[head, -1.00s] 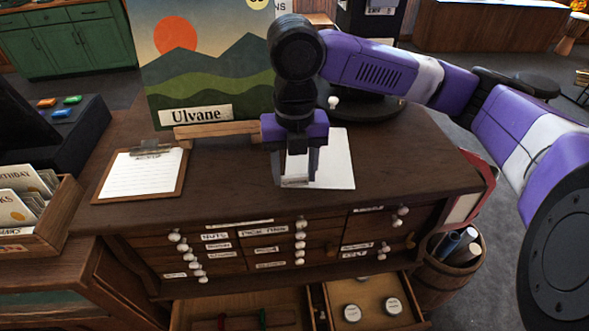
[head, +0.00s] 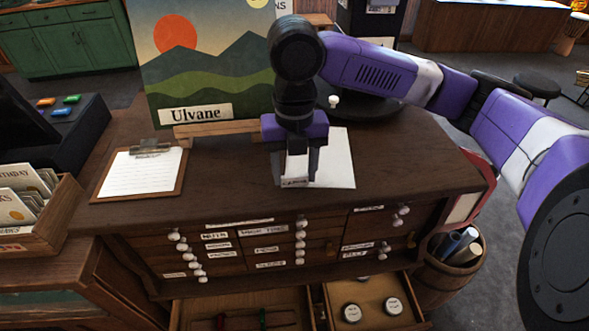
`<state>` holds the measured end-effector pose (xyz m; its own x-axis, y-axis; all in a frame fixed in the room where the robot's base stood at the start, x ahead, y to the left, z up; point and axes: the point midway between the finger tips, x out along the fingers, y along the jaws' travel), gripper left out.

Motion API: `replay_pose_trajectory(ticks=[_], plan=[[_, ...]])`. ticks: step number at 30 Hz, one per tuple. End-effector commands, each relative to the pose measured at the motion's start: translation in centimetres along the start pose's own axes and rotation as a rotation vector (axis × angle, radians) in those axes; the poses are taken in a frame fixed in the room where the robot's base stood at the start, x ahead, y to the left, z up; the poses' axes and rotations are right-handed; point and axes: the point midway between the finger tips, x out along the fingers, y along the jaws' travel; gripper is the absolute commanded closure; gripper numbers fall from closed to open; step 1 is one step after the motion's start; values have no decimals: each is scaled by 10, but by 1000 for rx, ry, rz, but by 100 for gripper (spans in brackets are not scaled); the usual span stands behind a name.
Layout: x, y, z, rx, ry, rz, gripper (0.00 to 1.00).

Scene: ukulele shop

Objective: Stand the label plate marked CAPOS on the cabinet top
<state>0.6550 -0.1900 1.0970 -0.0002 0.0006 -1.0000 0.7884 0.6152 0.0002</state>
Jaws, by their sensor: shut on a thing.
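My gripper (head: 296,178) points down over the cabinet top (head: 400,170), in front of the easel picture. It is shut on a small pale label plate (head: 296,182), which sits low between the fingers. Dark marks show along the plate's lower edge, too small to read. The plate is at or just above the wood; I cannot tell whether it touches. A white sheet (head: 337,160) lies on the cabinet top just behind and right of the fingers.
A clipboard (head: 140,172) lies at the left of the top. The Ulvane picture (head: 205,70) stands on a wooden ledge (head: 215,130) behind. Two drawers (head: 375,300) stand open below the front edge. The top's right and front middle are bare.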

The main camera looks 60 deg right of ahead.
Motion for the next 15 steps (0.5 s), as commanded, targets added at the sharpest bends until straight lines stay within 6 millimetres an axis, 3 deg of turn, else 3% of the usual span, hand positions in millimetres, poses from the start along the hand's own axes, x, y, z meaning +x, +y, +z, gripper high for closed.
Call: replay_pose_trajectory(ticks=[15], plan=[[8, 0, 0, 0, 0, 0, 87]])
